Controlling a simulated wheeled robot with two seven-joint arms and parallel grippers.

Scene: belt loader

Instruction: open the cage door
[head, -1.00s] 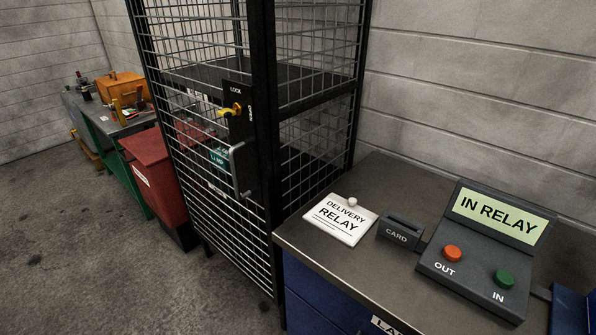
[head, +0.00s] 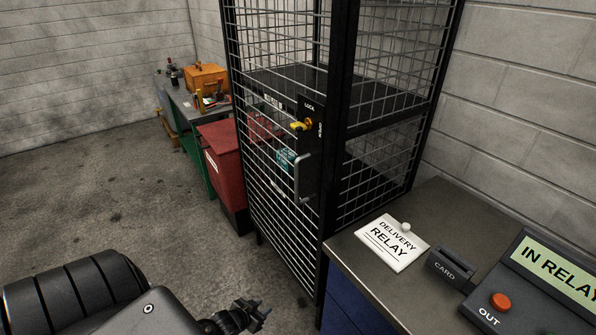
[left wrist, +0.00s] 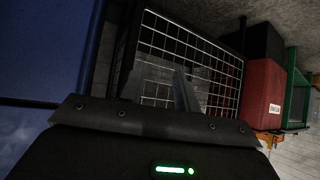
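The cage door (head: 268,170) is a black-framed wire mesh panel on the front of a tall cage, and it looks shut flush with the frame. On its right edge a black plate marked LOCK carries a yellow latch (head: 299,126), lying roughly sideways. Below it is a grey upright pull handle (head: 299,178). My left gripper (head: 254,314) is low at the bottom of the head view, in front of the door and apart from it. In the left wrist view its two fingers (left wrist: 158,92) look spread with nothing between them; the mesh lies beyond. My right gripper is not in view.
A dark-topped counter (head: 440,205) stands right of the cage, with a DELIVERY RELAY card (head: 392,242), a card reader (head: 450,268) and a button box (head: 548,285). A red bin (head: 224,160) and a green workbench (head: 190,115) stand left. Floor before the door is clear.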

